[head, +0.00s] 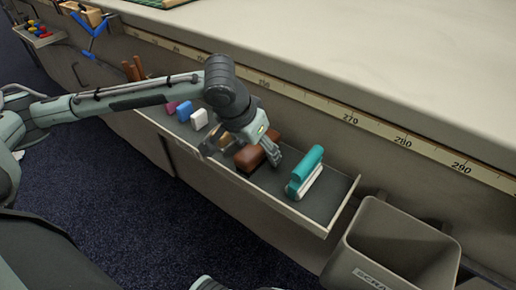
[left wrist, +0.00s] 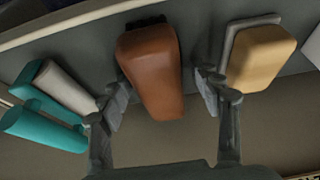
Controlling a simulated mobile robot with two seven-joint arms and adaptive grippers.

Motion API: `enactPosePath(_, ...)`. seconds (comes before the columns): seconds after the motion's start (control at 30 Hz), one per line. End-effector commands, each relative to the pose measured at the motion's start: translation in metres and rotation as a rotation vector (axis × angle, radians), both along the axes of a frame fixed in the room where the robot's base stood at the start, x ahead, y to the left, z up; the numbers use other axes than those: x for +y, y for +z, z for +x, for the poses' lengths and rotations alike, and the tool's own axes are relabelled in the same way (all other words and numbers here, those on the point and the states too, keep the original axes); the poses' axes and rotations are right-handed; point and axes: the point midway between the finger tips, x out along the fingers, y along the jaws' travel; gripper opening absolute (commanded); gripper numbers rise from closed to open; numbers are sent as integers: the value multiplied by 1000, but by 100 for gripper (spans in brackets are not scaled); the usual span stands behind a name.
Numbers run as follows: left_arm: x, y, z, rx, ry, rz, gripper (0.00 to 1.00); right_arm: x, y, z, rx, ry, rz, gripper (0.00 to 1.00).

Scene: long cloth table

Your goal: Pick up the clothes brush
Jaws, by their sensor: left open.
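The clothes brush looks to be the brown, rounded wooden piece (head: 258,158) with a dark underside, lying in the shallow tray (head: 330,215) on the table's side. It also shows in the left wrist view as the brown brush (left wrist: 153,70). My left gripper (head: 243,148) is over the tray at the brush. In the left wrist view its open fingers (left wrist: 164,92) are on either side of the brush, with gaps visible. Whether the fingertips reach down beside it I cannot tell.
A teal-and-white tool (head: 306,172) lies right of the brush in the head view. A tan block in a grey frame (left wrist: 262,55) is on its other side. White (head: 199,119) and blue (head: 184,111) blocks stand farther left. A grey bin (head: 400,225) is beyond the tray's right end.

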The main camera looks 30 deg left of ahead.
Motion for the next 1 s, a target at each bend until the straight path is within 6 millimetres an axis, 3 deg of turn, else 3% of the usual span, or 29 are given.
enactPosePath(0.27,0,0,0,0,0,0,63,0,0,0,0,0,0,59)
enactPosePath(0.7,0,0,0,0,0,0,8,0,0,0,0,0,0,59)
enactPosePath(1.0,0,0,0,-2,0,0,6,0,-2,0,0,0,0,59)
